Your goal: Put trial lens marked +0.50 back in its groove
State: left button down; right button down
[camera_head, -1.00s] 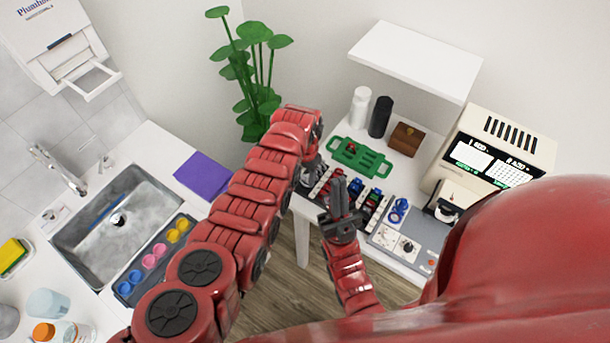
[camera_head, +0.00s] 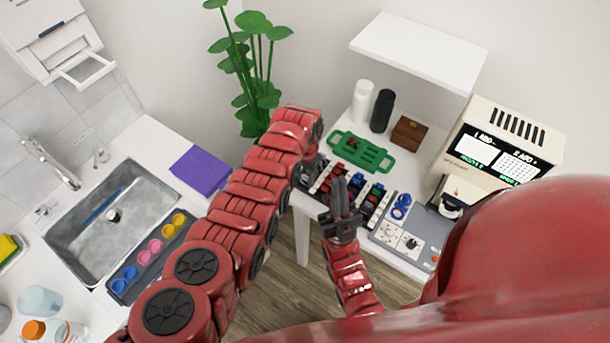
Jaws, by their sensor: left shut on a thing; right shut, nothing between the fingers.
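The lens case (camera_head: 375,208) lies on the white table, with rows of small red, green and blue lenses and pale strips between the rows. No lens marking can be read, so I cannot tell which is +0.50 or which groove is its own. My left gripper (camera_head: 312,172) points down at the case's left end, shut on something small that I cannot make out. My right gripper (camera_head: 342,197) is shut and empty, its fingers pointing up the picture in front of the case and hiding part of it.
Blue-handled item (camera_head: 401,206), grey control panel (camera_head: 421,234) and cream machine (camera_head: 505,130) stand right. White bottle (camera_head: 362,100), black bottle (camera_head: 381,112) and brown box (camera_head: 409,133) stand behind. A sink (camera_head: 110,215) is left.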

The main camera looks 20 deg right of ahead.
pick_arm(q)
jog(key=shift+c, duration=1.6)
grip_release()
jog(key=shift+r, duration=0.1)
jog(key=shift+w+d+r, duration=0.1)
jog(key=shift+r, duration=0.75)
notch_tip(320, 180, up, 6)
jog(key=b, duration=0.2)
jog(key=shift+f+b, duration=0.1)
jog(key=shift+b, duration=0.25)
notch_tip(320, 180, up, 10)
jog(key=p, duration=0.3)
jog(key=shift+f+p, duration=0.15)
jog(key=shift+p, duration=0.15)
